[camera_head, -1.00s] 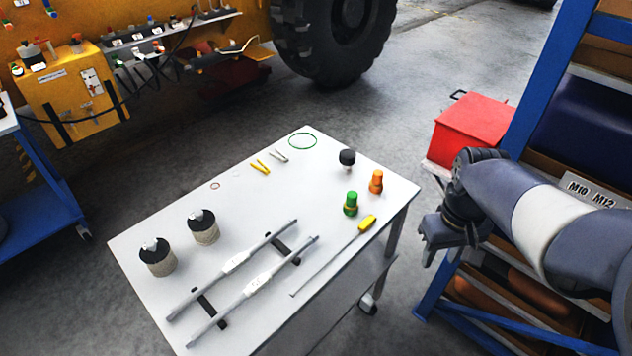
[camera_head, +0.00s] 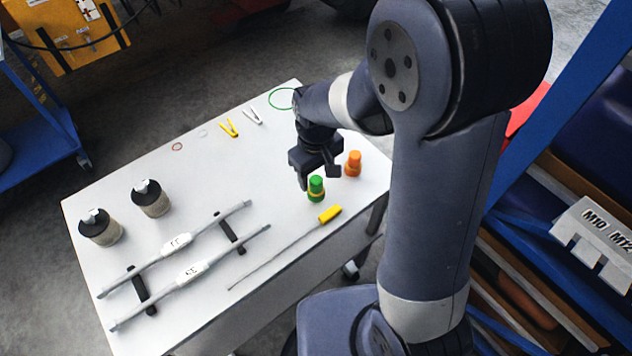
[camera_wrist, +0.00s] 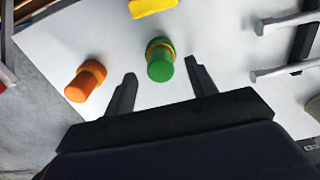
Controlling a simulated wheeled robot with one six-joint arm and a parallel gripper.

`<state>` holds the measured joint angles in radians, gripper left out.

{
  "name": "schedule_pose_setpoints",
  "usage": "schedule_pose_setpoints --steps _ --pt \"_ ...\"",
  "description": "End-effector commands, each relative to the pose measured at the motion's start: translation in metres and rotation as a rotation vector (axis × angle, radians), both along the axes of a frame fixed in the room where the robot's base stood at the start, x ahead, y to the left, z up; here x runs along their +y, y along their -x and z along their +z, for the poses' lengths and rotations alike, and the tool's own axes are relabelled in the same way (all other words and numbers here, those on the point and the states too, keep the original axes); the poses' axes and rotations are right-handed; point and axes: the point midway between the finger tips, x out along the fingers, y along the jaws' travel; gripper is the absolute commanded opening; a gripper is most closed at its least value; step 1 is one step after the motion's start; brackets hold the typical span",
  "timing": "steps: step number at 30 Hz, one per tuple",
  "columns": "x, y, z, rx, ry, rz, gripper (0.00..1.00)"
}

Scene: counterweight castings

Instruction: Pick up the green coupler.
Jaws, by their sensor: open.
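The green coupler (camera_head: 316,187) stands upright on the white table, with a yellowish band near its base. In the wrist view the green coupler (camera_wrist: 160,62) lies just beyond the fingertips, roughly between their lines and nearer the right finger. My gripper (camera_head: 318,178) is open and empty, just above and behind the coupler in the head view. Both fingers of my gripper (camera_wrist: 160,68) show in the wrist view, spread apart. An orange coupler (camera_head: 352,163) stands just right of the green one; in the wrist view the orange coupler (camera_wrist: 86,81) is left of the left finger.
Two grey rods (camera_head: 190,270) rest on black supports, with two dark-topped cylinders (camera_head: 150,198) behind. The table's (camera_head: 215,180) middle is clear.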

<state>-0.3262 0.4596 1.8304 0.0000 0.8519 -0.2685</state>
Motion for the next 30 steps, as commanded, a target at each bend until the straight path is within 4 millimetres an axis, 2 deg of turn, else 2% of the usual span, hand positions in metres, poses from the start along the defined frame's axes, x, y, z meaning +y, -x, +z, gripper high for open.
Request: schedule_pose_setpoints --steps 3,6,14,30 --pt "0.0 0.001 -0.015 0.003 0.001 0.0 0.54" --pt "0.0 0.0 -0.021 0.001 0.001 0.0 0.54" --pt "0.0 0.0 -0.023 -0.001 -0.001 0.0 0.54" --pt "0.0 0.0 -0.023 -0.001 -0.001 0.0 0.1"
